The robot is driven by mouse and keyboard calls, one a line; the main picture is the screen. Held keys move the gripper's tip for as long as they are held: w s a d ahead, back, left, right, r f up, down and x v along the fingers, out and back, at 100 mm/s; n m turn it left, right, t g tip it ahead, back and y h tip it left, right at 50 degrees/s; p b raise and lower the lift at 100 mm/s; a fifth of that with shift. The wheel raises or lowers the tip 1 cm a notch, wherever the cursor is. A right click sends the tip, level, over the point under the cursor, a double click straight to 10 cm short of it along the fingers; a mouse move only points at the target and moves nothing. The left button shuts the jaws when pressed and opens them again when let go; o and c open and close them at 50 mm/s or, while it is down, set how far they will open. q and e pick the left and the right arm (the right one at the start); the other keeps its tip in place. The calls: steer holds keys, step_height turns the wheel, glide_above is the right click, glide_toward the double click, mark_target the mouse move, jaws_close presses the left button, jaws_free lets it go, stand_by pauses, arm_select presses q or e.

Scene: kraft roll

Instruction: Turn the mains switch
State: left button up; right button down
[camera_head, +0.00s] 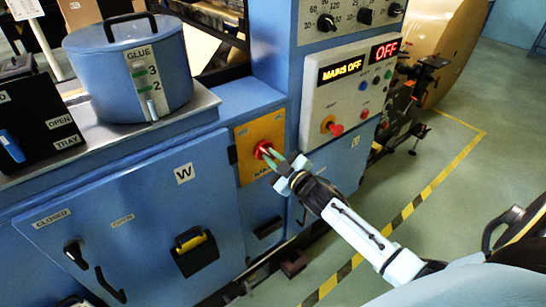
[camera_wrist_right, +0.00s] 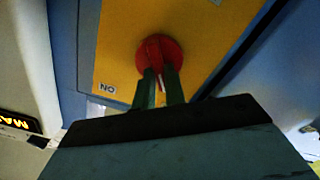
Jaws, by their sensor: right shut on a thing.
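The mains switch (camera_head: 263,149) is a red rotary knob on a yellow plate (camera_head: 247,136) on the blue machine front. In the right wrist view the red knob (camera_wrist_right: 158,52) shows with its raised grip between the fingers, and an "ON" label (camera_wrist_right: 107,88) reads upside down on the plate. My right gripper (camera_head: 268,157) is shut on the knob, its green fingers on either side of the grip. The display (camera_head: 340,69) above right reads "MAINS OFF". My left gripper is not in view.
A control panel (camera_head: 312,105) with a red button (camera_head: 337,130) and lit "OFF" display stands right of the switch. A blue glue pot (camera_head: 105,80) sits on the ledge at left. Yellow-black floor tape (camera_head: 408,210) marks clear floor at right.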

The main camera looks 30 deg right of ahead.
steer(key=shift+n, duration=1)
steer(key=c, duration=1.5)
jaws_free()
steer(key=shift+o, duration=0.2)
steer(key=s+d, duration=0.1)
steer(key=s, duration=1.2)
steer(key=shift+s+b, duration=0.15)
steer(key=shift+b, duration=0.15)
